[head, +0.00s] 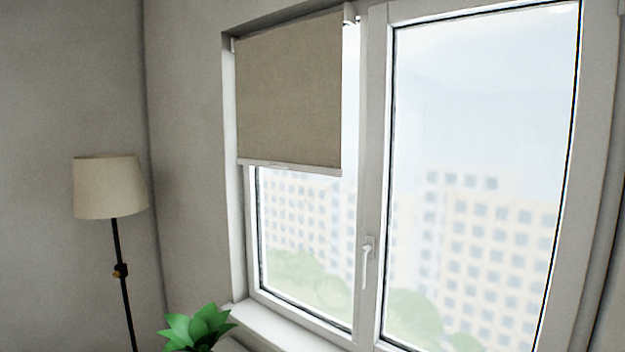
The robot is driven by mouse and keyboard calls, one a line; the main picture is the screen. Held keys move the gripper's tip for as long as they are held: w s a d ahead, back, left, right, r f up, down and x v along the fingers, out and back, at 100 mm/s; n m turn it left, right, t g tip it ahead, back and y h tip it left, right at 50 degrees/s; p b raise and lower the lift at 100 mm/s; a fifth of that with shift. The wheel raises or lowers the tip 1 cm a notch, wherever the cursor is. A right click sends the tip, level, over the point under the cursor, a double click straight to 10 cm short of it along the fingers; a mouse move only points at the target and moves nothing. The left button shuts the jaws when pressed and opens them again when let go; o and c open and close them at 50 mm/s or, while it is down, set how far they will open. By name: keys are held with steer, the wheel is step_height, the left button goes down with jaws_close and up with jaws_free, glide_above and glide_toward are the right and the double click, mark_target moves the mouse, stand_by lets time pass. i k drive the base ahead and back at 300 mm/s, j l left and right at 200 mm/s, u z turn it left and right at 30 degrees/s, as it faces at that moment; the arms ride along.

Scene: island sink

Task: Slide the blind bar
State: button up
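A beige roller blind (289,92) hangs over the upper part of the left window pane in the head view. Its white blind bar (287,167) runs along the lower edge of the fabric, a little above the middle of the picture. The lower part of the left pane is uncovered. A small white bracket (349,14) shows at the blind's top right corner. My gripper is not in view, and nothing touches the bar.
The right pane (480,150) has no blind. A white window handle (366,260) sits on the frame between the panes. A floor lamp (110,188) stands at the left. A green plant (198,326) is below the window near the white sill (275,329).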

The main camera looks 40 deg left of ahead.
mark_target(319, 171)
steer(key=u, duration=1.7)
steer(key=i+j, duration=0.3)
steer(key=i+l+z, duration=0.05)
steer(key=i, duration=0.05)
